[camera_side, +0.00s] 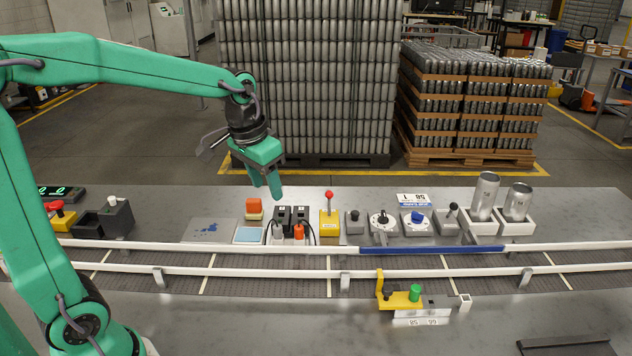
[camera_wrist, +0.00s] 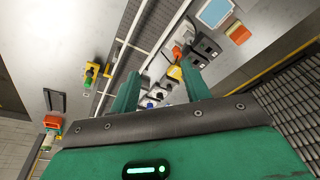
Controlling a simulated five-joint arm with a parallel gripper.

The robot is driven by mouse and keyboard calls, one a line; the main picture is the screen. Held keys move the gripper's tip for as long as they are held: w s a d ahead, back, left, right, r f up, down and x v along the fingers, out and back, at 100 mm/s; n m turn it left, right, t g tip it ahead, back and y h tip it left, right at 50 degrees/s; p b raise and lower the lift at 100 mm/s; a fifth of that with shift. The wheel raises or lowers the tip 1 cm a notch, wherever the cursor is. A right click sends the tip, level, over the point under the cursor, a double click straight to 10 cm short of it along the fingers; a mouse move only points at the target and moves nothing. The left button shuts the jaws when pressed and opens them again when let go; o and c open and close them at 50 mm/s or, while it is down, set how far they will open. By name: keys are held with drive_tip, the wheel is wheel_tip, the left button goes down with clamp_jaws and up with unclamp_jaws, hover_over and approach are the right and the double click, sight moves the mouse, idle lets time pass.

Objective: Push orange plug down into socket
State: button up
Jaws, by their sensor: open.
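The orange plug (camera_side: 299,232) stands upright at the front of the right black socket block (camera_side: 301,214), beside a grey plug (camera_side: 277,233) in front of the left block (camera_side: 282,214). A dark cable curves beside the orange plug. I cannot tell how deep it sits. In the wrist view the orange plug (camera_wrist: 177,52) is small, near the socket blocks (camera_wrist: 205,48). My gripper (camera_side: 267,193) is open and empty, pointing down above and behind the blocks, slightly to their left, apart from everything. Its two green fingers also show in the wrist view (camera_wrist: 160,84).
An orange block (camera_side: 253,205) on a beige base and a blue pad (camera_side: 249,235) lie left of the sockets. A yellow box with a red-knobbed lever (camera_side: 329,215) stands close on the right. A white conveyor rail (camera_side: 250,246) runs in front.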

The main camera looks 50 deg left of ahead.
drive_tip(key=w+a+f+g, duration=0.1)
drive_tip(key=w+a+f, duration=0.1)
drive_tip(key=w+f, duration=0.45)
drive_tip(key=g, duration=0.2)
hover_over(299, 226)
wheel_tip(299, 226, down, 6)
drive_tip(key=shift+s+r, duration=0.1)
drive_tip(key=shift+r, duration=0.1)
drive_tip(key=shift+f, duration=1.4)
drive_tip(key=shift+f, duration=0.1)
drive_tip(key=shift+f, duration=2.55)
clamp_jaws()
